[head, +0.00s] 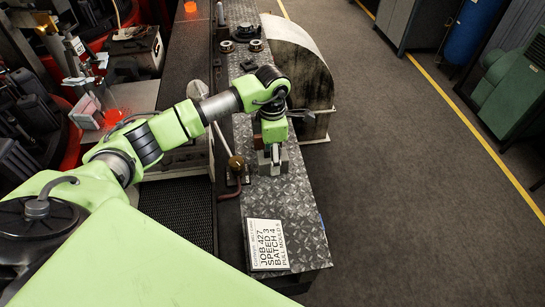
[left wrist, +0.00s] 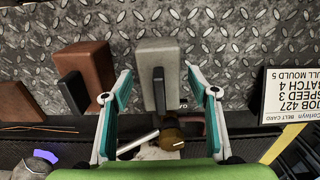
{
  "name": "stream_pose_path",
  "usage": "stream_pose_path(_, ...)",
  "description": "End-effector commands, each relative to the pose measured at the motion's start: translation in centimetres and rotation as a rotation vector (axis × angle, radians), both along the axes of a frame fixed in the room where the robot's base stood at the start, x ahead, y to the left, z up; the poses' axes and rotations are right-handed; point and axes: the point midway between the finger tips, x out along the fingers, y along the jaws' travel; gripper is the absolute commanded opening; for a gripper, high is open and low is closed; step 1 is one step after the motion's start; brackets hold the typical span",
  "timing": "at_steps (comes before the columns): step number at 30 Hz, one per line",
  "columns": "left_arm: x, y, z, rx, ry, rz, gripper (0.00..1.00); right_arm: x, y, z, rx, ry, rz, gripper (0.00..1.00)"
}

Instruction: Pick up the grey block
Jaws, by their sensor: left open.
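The grey block (left wrist: 160,55) stands on the diamond-plate bench in the left wrist view, with a dark upright bar on its near face. My left gripper (left wrist: 157,78) is open, with one finger on each side of the block and visible gaps between them. In the head view my left gripper (head: 271,154) points down over the bench, and the grey block (head: 281,167) shows partly beneath it. The rest of the block is hidden by the gripper there. My right gripper is not in view.
Reddish-brown blocks (left wrist: 92,62) stand left of the grey block. A brass-knobbed lever (head: 236,162) is close by; its knob (left wrist: 171,139) shows between my fingers. A job card (head: 268,245) lies on the bench's near end. A large rounded housing (head: 297,62) stands behind right.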

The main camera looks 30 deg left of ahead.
Motion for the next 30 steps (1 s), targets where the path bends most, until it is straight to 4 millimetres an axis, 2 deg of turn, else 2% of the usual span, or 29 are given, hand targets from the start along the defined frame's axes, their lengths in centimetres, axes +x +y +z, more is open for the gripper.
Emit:
stream_pose_path(1,-0.1,-0.2,-0.4,-0.001,0.004,0.000,0.54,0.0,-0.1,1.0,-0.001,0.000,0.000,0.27)
stream_pose_path(6,0.0,-0.1,-2.2,-0.001,0.001,0.000,0.54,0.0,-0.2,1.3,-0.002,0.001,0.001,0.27)
stream_pose_path(13,0.1,-0.1,-2.5,0.000,-0.001,-0.001,0.54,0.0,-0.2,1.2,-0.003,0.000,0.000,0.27)
stream_pose_path(14,0.1,-0.1,-2.5,0.000,-0.001,-0.001,0.49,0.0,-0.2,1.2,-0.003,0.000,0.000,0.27)
stream_pose_path(19,0.0,-0.1,-2.4,0.000,-0.001,0.000,0.05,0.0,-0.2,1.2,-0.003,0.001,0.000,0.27)
stream_pose_path(20,0.0,-0.1,-2.4,0.000,-0.001,0.000,0.00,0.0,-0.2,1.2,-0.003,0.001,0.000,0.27)
stream_pose_path(30,0.2,-0.1,-2.1,-0.001,-0.005,0.000,0.00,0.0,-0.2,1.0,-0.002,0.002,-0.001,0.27)
